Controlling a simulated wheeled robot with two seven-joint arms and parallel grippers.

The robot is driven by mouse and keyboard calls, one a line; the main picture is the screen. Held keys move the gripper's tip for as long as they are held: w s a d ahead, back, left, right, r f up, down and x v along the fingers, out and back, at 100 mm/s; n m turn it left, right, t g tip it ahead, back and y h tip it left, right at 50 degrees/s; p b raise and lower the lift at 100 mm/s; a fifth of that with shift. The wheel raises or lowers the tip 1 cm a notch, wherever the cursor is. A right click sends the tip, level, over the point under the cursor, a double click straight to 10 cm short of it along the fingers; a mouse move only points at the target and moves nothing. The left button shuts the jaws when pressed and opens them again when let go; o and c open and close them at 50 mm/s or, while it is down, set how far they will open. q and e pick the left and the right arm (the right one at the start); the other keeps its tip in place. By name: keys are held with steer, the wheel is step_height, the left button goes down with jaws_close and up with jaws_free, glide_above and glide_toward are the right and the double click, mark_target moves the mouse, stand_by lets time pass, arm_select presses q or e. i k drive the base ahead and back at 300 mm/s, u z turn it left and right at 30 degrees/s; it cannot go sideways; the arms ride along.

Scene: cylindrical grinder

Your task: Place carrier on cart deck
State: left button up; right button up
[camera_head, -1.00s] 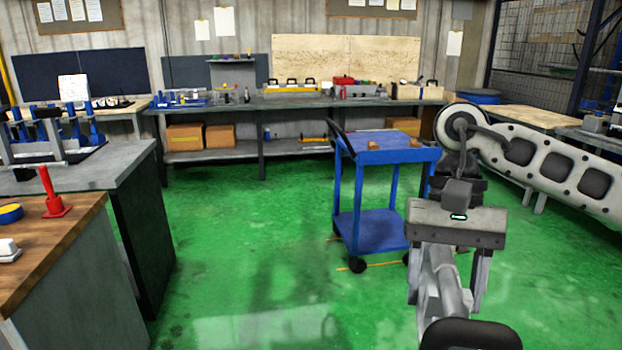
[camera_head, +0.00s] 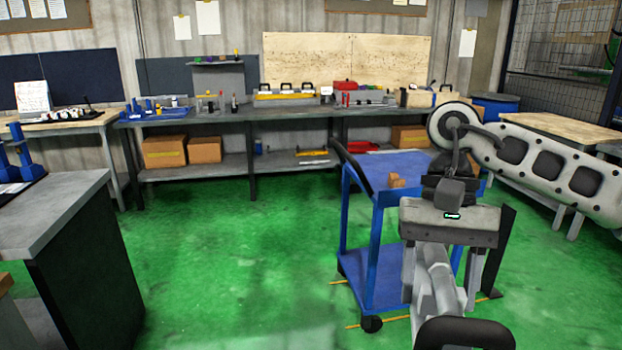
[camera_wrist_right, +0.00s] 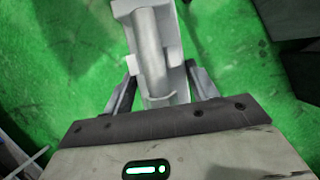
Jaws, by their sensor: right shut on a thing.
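The carrier (camera_head: 437,288) is a long pale grey, trough-like piece with a rounded bar along it. It also shows in the right wrist view (camera_wrist_right: 152,45), above the green floor. My right gripper (camera_wrist_right: 165,92) is shut on the carrier, with a finger on each side of it. In the head view my right gripper's grey body partly covers the cart's right side. The blue cart (camera_head: 368,240) stands just beyond the carrier. My left gripper is not in view.
A dark handle (camera_head: 353,163) rises at the cart's left. A grey-topped bench (camera_head: 50,215) stands at the left. A long workbench (camera_head: 220,117) with tools and boxes lines the back wall. A wooden table (camera_head: 560,127) stands at the right. Green floor left of the cart is clear.

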mark_target(391, 166)
steer(key=i, duration=3.9)
steer(key=z, duration=0.8)
